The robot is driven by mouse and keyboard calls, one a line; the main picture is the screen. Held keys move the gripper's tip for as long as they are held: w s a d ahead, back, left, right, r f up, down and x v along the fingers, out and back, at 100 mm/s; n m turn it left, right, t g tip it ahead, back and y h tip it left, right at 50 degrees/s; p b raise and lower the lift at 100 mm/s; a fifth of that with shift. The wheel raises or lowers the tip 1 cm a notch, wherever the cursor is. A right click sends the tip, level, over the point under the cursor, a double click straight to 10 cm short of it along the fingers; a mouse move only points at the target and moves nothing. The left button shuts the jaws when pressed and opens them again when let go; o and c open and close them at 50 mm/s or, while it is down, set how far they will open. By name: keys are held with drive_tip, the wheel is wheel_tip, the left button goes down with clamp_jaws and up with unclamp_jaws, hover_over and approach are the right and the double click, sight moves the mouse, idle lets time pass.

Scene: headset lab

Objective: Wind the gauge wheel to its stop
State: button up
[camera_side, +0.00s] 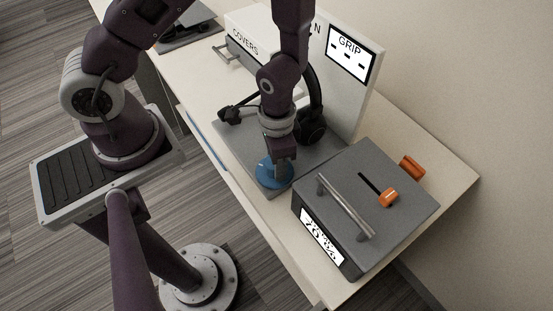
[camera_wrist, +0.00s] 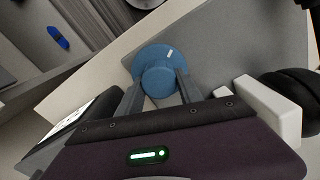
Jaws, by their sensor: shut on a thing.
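The gauge wheel is a blue disc (camera_side: 268,173) with a raised round hub, at the front corner of a grey base plate in the side view. In the wrist view the wheel (camera_wrist: 150,57) shows a white mark on its rim, toward the upper right. My gripper (camera_side: 282,168) reaches down onto the wheel from above. In the wrist view my gripper (camera_wrist: 158,88) has its two grey fingers on either side of the hub, shut on it. A sign marked GRIP (camera_side: 348,52) with dashes stands on the panel behind.
A grey box (camera_side: 335,230) with a bar handle, an orange slider knob (camera_side: 389,197) and a screen reading about 70 % stands right of the wheel. A black headset (camera_side: 312,122) is close behind my gripper. A COVERS drawer unit (camera_side: 240,50) is at the back left.

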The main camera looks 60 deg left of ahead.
drive_tip(key=m, duration=0.4)
drive_tip(key=shift+d+m, duration=0.1)
drive_tip(key=shift+m, duration=0.2)
drive_tip(key=m, duration=0.4)
drive_tip(key=shift+s+m, duration=0.1)
drive_tip(key=shift+m, duration=0.2)
drive_tip(key=m, duration=0.4)
drive_tip(key=shift+s+m, duration=0.1)
drive_tip(key=shift+m, duration=0.2)
drive_tip(key=shift+s+m, duration=0.1)
drive_tip(key=shift+m, duration=2.1)
drive_tip(key=o, duration=1.4)
drive_tip(key=shift+c, duration=0.2)
wheel_tip(320, 180, up, 7)
drive_tip(key=shift+r, duration=0.1)
